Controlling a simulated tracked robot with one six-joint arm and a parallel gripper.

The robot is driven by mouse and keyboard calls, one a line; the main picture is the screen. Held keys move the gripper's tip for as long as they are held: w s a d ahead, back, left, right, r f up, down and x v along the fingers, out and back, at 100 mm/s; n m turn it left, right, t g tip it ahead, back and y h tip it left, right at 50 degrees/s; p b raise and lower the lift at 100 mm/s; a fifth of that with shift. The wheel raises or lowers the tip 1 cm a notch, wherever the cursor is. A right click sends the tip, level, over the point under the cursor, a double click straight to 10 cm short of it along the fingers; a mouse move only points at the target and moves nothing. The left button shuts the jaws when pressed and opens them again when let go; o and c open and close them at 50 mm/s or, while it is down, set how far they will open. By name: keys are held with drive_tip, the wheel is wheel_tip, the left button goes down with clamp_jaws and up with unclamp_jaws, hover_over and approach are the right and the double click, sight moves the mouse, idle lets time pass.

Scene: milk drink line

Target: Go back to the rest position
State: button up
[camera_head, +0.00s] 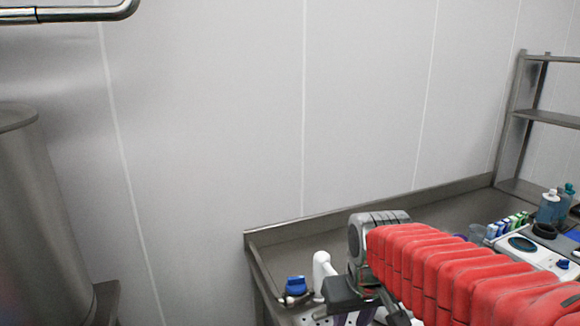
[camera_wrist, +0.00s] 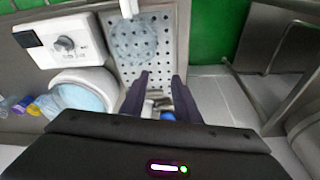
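My gripper (camera_wrist: 160,75) shows in the wrist view as two dark purple fingers, set apart with a gap between the tips. A perforated metal plate (camera_wrist: 124,57) shows through and beyond the gap. A small white and blue object (camera_wrist: 167,115) appears between the fingers nearer their bases; I cannot tell its distance, and no grip on it shows.
A blue-topped object (camera_head: 296,286) and a white upright part (camera_head: 321,272) stand at the counter's left end. Bottles (camera_head: 548,207) and a white device (camera_head: 535,250) stand at right, below a metal shelf (camera_head: 545,117). A large steel vessel (camera_head: 35,220) is at left. A white round container (camera_wrist: 85,92) is beside the plate.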

drive_tip(key=s+d+r+m+t, duration=0.1)
drive_tip(key=s+d, duration=0.3)
drive_tip(key=s, duration=0.8)
drive_tip(key=shift+r+m+t, duration=0.25)
drive_tip(key=shift+m+t, duration=0.25)
drive_tip(key=shift+t, duration=0.4)
